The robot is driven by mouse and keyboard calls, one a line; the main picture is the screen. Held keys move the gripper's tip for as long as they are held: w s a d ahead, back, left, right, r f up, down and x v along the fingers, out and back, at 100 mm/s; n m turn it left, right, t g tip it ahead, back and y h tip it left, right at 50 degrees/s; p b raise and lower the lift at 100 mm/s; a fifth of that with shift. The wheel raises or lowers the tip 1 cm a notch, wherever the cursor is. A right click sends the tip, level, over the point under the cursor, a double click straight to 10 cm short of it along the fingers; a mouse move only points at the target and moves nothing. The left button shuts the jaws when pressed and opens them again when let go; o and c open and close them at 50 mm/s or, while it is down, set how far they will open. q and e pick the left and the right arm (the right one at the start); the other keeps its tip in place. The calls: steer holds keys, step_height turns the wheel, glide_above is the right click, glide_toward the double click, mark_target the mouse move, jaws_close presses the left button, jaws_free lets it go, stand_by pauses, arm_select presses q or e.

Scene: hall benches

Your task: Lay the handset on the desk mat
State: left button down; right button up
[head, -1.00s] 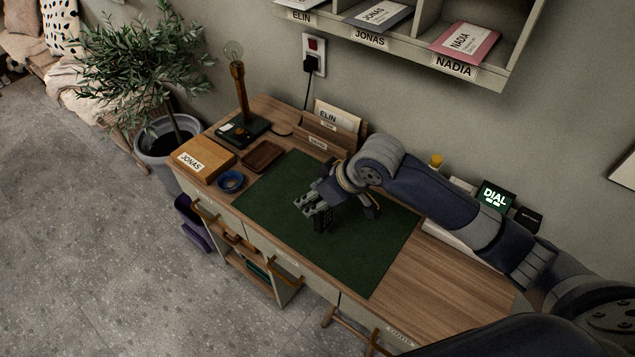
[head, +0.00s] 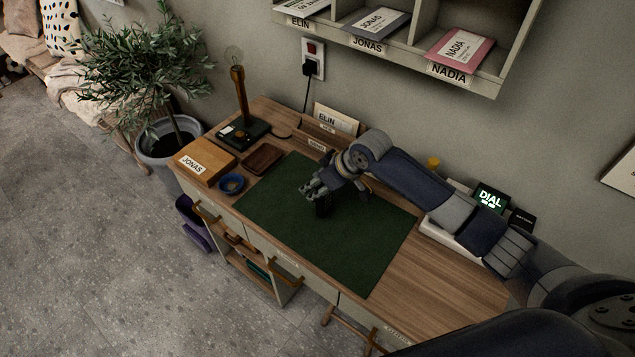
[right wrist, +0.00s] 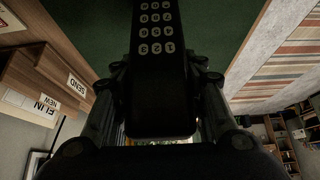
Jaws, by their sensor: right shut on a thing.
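The handset (right wrist: 160,70) is black with a keypad of pale keys. My right gripper (right wrist: 163,100) is shut on it, with one finger on each side. In the head view my right gripper (head: 323,199) is over the back half of the dark green desk mat (head: 350,250). A dark end of the handset (head: 324,208) shows below the fingers, and the rest is hidden. I cannot tell whether it touches the mat. My left gripper is not in view.
A blue bowl (head: 231,184), a brown tray (head: 263,158), a wooden box (head: 205,162) and a lamp (head: 239,100) stand left of the mat. A letter holder (head: 318,133) is at the back. A lit DIAL sign (head: 490,198) stands at the right. The mat's front is clear.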

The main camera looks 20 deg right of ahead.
steer(key=shift+f, duration=0.1)
steer(key=o, duration=1.1)
steer(key=shift+o, duration=0.2)
steer(key=b+v, duration=0.1)
steer(key=v, duration=1.1)
